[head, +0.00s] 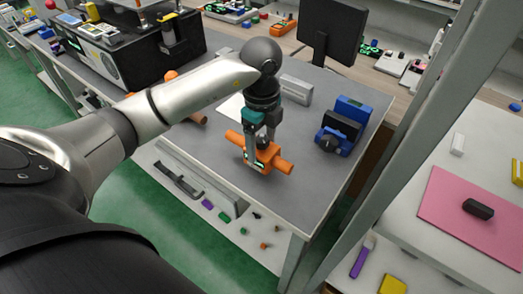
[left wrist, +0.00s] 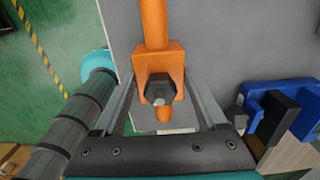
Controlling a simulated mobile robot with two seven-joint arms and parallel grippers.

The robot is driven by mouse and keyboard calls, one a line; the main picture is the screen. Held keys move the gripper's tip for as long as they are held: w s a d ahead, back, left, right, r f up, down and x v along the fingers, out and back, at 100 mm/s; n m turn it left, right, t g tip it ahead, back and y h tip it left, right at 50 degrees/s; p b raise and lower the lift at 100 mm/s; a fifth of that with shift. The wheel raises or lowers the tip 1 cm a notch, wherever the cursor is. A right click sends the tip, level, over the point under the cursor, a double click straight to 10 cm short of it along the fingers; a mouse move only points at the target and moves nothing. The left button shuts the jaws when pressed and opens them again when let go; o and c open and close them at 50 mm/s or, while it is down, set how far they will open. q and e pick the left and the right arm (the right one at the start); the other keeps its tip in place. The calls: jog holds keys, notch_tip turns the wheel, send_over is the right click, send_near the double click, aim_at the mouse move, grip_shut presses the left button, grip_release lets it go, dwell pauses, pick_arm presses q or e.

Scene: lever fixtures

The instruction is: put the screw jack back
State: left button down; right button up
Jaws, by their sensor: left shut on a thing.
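The screw jack (head: 282,166) appears to be the orange piece with round bar ends, low at the grey table's front part. My left gripper (head: 262,155) comes down from above and is shut on its middle block. In the left wrist view the orange block (left wrist: 172,58) has a dark hex head and a bar running up. It lies between the two fingers of my left gripper (left wrist: 160,85). I cannot tell whether the jack touches the table. My right gripper is in neither view.
A blue vise-like fixture (head: 338,132) stands to the right on the grey table (head: 300,200). A grey block (head: 297,90) lies behind the gripper. A grey post (head: 400,130) rises at the table's right.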

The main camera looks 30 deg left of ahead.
pick_arm(q)
jog(key=shift+f, duration=1.25)
jog(key=shift+f, duration=0.15)
grip_release()
notch_tip(320, 180, up, 12)
jog(key=shift+r+p, duration=0.2)
jog(key=shift+p, duration=0.8)
